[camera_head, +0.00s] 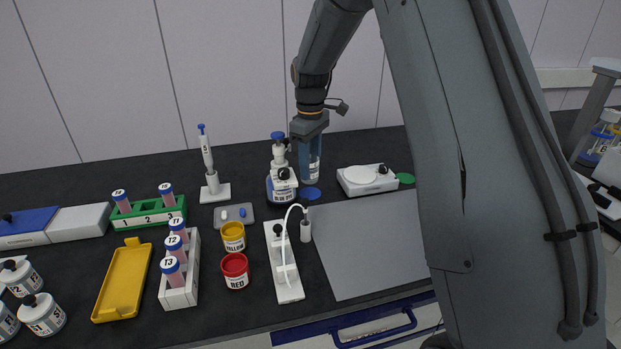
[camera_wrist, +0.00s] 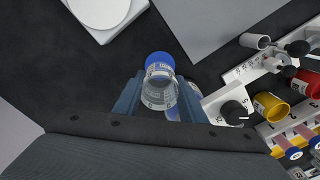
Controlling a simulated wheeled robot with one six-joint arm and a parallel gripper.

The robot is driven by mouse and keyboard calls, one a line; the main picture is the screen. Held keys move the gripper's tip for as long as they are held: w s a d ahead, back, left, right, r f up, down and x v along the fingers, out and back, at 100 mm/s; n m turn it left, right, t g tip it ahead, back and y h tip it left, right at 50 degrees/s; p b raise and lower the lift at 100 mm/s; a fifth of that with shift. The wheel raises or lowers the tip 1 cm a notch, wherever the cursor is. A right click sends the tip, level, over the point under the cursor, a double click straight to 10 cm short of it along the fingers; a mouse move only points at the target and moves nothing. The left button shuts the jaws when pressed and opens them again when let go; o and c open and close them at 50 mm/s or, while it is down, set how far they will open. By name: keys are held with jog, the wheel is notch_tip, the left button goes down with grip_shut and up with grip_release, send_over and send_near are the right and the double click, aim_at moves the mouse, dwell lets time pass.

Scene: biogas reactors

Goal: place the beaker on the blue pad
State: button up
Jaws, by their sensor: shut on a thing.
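The beaker (camera_head: 313,168) is clear with printed graduations and hangs upright below my gripper (camera_head: 310,140). In the wrist view the beaker (camera_wrist: 160,90) sits between the two fingers of my gripper (camera_wrist: 160,100), which is shut on it. The blue pad (camera_head: 311,193) is a flat round disc on the dark bench. In the head view it shows just below and slightly left of the beaker's base. In the wrist view the blue pad (camera_wrist: 160,61) shows at the beaker's far end, partly covered by it. I cannot tell whether the base touches the pad.
A dispenser bottle (camera_head: 281,184) stands close left of the beaker. A white stirrer plate (camera_head: 366,180) is on the right, with a green pad (camera_head: 406,178) beside it. A grey mat (camera_head: 370,245) lies in front. A white stand (camera_head: 285,270), yellow jar (camera_head: 233,237) and red jar (camera_head: 235,270) are front left.

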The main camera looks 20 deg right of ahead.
jog(key=shift+f+p, duration=0.45)
jog(key=shift+f, duration=1.75)
jog(key=shift+f, duration=0.1)
jog(key=o, duration=1.1)
jog(key=shift+c, duration=0.2)
notch_tip(320, 180, up, 12)
jog(key=b, duration=0.3)
